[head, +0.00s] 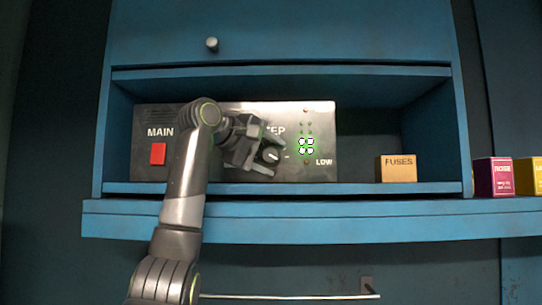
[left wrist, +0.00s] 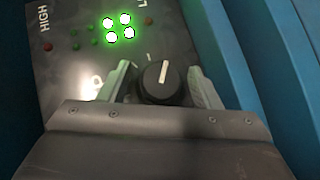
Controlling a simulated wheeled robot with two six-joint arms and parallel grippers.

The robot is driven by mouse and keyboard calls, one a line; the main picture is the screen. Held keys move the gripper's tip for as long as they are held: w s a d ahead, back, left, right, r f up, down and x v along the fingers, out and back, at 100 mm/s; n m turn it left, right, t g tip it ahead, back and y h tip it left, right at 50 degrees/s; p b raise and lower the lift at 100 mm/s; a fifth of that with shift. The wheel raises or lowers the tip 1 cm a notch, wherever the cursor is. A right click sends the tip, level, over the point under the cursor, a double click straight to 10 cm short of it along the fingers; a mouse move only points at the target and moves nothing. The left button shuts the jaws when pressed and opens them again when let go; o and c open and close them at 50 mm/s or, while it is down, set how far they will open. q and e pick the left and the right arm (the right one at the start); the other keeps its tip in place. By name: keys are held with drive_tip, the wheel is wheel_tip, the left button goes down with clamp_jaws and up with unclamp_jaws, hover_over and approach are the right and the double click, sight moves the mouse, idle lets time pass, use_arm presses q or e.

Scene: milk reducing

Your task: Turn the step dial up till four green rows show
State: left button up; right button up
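The step dial (head: 270,155) is a black round knob on a grey panel (head: 322,120). It also shows in the left wrist view (left wrist: 160,82), its white pointer line up in the picture. My left gripper (head: 265,160) is in front of the dial, with its open fingers on either side of it. A gap shows on the right side in the wrist view; contact on the left side is unclear. Green lamps (head: 306,146) are lit in two rows of two near LOW. They also glow in the wrist view (left wrist: 118,28); the dim lamps toward HIGH are unlit. My right gripper is not in view.
A red MAIN button (head: 158,154) is at the panel's left, beside my left arm. A FUSES box (head: 398,168) stands on the shelf right of the panel. A purple box (head: 493,177) and a yellow box (head: 529,177) are farther right. A blue cabinet (head: 285,207) frames the panel.

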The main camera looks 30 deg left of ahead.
use_arm(q)
drive_tip(key=shift+w+a+f, duration=0.1)
drive_tip(key=shift+s+b, duration=0.4)
drive_tip(key=shift+s, duration=0.1)
drive_tip(key=b+v, duration=0.5)
drive_tip(key=v, duration=1.1)
drive_tip(key=shift+s+a+r+b, duration=0.2)
drive_tip(key=shift+s+r+b, duration=0.05)
drive_tip(key=shift+b, duration=0.1)
